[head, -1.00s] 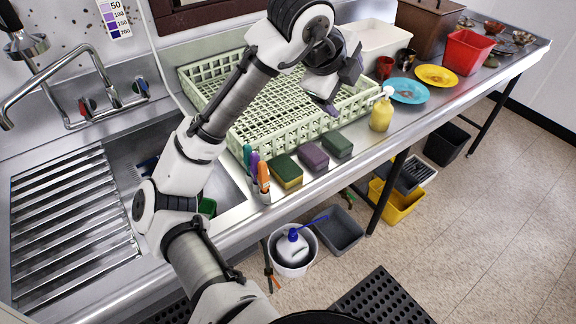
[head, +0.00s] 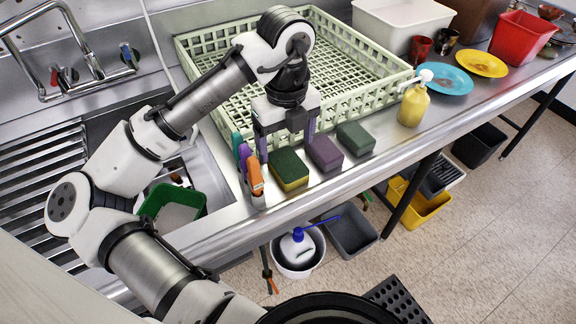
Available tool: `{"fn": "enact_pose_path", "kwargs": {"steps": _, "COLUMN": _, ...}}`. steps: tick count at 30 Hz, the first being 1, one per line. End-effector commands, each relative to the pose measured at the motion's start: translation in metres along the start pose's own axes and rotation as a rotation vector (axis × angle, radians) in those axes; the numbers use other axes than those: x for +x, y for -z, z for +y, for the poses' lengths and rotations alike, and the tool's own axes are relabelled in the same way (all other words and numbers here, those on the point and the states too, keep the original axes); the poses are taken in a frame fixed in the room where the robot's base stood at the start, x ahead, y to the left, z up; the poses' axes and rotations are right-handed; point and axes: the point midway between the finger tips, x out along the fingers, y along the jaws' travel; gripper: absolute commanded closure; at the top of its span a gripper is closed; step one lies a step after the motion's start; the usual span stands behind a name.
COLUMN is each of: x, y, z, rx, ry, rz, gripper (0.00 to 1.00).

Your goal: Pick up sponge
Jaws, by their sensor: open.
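Three sponges lie in a row on the steel counter in front of the rack. The left one is a green and yellow sponge (head: 289,170), the middle one is a purple sponge (head: 324,154), and the right one is a dark green sponge (head: 356,138). My gripper (head: 286,148) points down with its jaws open. In the picture its fingers come down around the back of the green and yellow sponge, one to its left and one near the purple sponge. I cannot tell whether they touch anything.
A pale green dish rack (head: 345,102) lies behind. A yellow soap bottle (head: 413,104) stands to the right, near a blue plate (head: 445,80). The sink is at left.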

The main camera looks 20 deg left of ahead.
Motion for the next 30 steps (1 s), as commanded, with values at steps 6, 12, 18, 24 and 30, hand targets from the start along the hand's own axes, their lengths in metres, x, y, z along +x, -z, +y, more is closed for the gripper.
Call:
{"fn": "enact_pose_path", "kwargs": {"steps": 6, "x": 0.017, "y": 0.0, "z": 0.0, "rx": -0.001, "ry": 0.001, "rz": -0.001, "gripper": 0.2}}
{"fn": "enact_pose_path", "kwargs": {"steps": 12, "x": 0.04, "y": 0.002, "z": 0.0, "rx": -0.001, "ry": -0.001, "rz": 0.0, "gripper": 0.2}}
{"fn": "enact_pose_path", "kwargs": {"steps": 18, "x": 0.064, "y": 0.003, "z": 0.0, "rx": 0.0, "ry": 0.001, "rz": -0.001, "gripper": 0.2}}
{"fn": "enact_pose_path", "kwargs": {"steps": 24, "x": 0.068, "y": 0.003, "z": -0.001, "rx": 0.0, "ry": 0.002, "rz": -0.002, "gripper": 0.2}}
{"fn": "enact_pose_path", "kwargs": {"steps": 30, "x": 0.067, "y": 0.003, "z": -0.001, "rx": 0.0, "ry": 0.002, "rz": -0.002, "gripper": 0.37}}
